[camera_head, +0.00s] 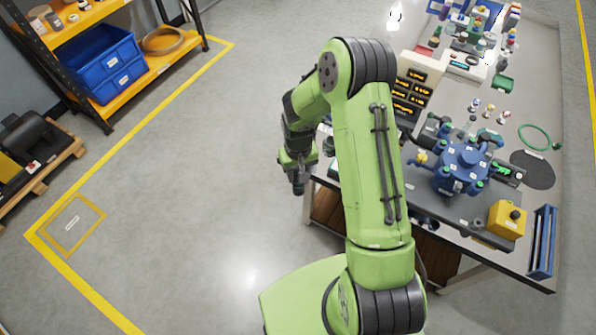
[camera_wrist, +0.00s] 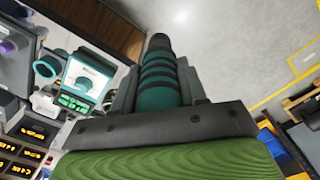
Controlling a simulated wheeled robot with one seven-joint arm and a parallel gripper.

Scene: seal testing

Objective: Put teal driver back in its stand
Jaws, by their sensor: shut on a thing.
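My gripper (camera_head: 298,165) hangs off the left side of the workbench, over the open floor. In the wrist view my gripper (camera_wrist: 158,92) is shut on the teal driver (camera_wrist: 160,82), which has a ribbed teal grip and a dark end pointing away from the camera. The driver is clear of any surface there. In the head view a dark end (camera_head: 298,188) shows below the jaws. A teal ring (camera_wrist: 47,67) shows at the left of the wrist view, beside a white and teal unit with a lit display (camera_wrist: 75,103). I cannot tell for sure which part is the stand.
The workbench (camera_head: 545,100) is crowded. The floor (camera_head: 200,190) to the left is clear.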

